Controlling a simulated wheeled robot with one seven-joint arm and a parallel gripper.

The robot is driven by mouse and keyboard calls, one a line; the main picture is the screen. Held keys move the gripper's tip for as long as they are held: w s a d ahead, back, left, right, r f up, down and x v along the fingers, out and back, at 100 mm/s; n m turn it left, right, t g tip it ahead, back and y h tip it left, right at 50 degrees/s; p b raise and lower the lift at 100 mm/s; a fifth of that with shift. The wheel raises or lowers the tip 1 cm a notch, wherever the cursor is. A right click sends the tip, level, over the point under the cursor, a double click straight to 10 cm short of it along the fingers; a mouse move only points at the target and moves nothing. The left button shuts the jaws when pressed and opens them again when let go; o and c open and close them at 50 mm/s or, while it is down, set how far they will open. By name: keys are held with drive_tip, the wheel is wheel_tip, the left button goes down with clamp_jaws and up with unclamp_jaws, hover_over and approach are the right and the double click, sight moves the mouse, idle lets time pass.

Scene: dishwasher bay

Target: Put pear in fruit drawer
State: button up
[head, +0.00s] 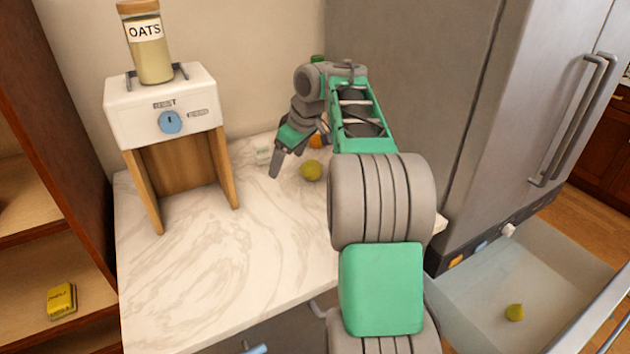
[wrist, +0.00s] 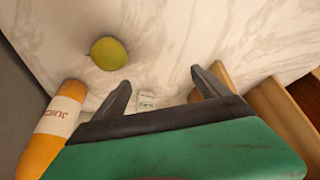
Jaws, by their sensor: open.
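A small yellow-green pear (head: 514,312) lies on the floor of the open, pale drawer (head: 470,298) at the bottom right, below the grey fridge. A second yellow-green, rounder fruit (head: 311,170) lies on the marble counter; I cannot tell whether it is a pear. It also shows in the wrist view (wrist: 109,53), left of the fingers. My gripper (head: 275,172) is above the counter, to the left of this fruit in the head view. In the wrist view its fingers (wrist: 160,80) are apart with nothing held between them.
An orange juice container (wrist: 52,130) is close beside my gripper. A small white and green item (wrist: 146,100) lies behind the fingers. A white and wood stand (head: 160,100) holds an oats jar (head: 146,45). The front of the counter (head: 230,265) is clear.

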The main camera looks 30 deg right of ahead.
sight(312, 164)
drive_tip(key=d+m+h, duration=0.1)
drive_tip(key=d+m, duration=0.1)
drive_tip(key=m, duration=0.2)
drive_tip(key=d+m, duration=0.3)
drive_tip(key=m, duration=0.1)
drive_tip(key=d+m+h, duration=0.1)
drive_tip(key=d+m, duration=0.1)
drive_tip(key=m, duration=0.2)
drive_tip(key=shift+s+d+f+h+p, duration=0.25)
drive_tip(key=shift+s+d+h+p, duration=0.05)
drive_tip(key=shift+d+p, duration=0.05)
drive_tip(key=x, duration=0.7)
drive_tip(key=shift+a+f, duration=0.1)
drive_tip(key=shift+f, duration=0.1)
drive_tip(key=shift+c, duration=0.5)
drive_tip(key=c, duration=1.7)
